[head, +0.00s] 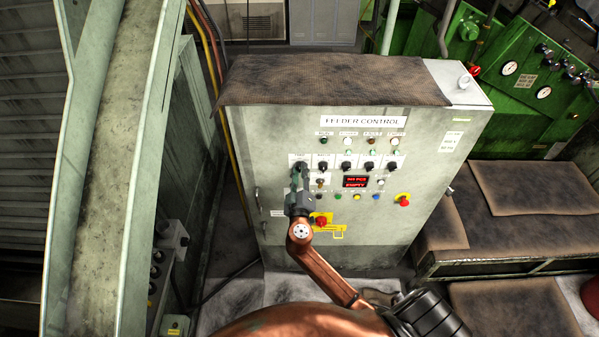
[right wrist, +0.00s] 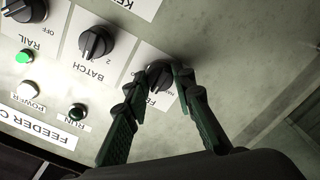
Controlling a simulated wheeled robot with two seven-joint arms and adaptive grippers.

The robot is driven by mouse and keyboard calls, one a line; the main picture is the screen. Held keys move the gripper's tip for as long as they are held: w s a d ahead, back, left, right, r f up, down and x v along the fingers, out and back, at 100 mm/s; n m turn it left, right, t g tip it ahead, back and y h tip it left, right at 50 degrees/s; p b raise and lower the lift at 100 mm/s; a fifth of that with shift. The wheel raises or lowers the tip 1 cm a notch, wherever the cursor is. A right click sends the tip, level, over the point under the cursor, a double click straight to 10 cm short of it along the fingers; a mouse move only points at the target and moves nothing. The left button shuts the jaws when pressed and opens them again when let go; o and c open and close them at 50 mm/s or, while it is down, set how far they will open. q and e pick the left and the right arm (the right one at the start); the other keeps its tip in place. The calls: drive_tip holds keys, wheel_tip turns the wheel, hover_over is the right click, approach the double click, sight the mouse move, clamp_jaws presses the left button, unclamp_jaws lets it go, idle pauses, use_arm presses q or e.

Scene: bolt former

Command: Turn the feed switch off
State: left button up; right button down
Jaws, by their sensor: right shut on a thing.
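The feed switch is the leftmost black rotary knob in the row on the grey feeder control panel (head: 270,228). In the right wrist view the feed switch (right wrist: 160,74) sits on a white label partly hidden by my fingers. My right gripper (head: 299,170) reaches up to it from below. In the right wrist view my right gripper (right wrist: 167,73) has its two dark green fingers on either side of the knob, shut on it. The knob's pointer direction is hard to make out. My left gripper is not in view.
Beside the feed switch are the batch knob (right wrist: 96,43) and the rail knob (right wrist: 24,9). Below the knobs are a red-lit display (head: 355,182), a red knob on a yellow plate (head: 321,221) and a red emergency button (head: 403,200). A brown cover (head: 335,80) lies on the cabinet top.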

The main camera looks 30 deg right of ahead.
drive_tip(key=c, duration=1.6)
unclamp_jaws()
drive_tip(key=v, duration=1.2)
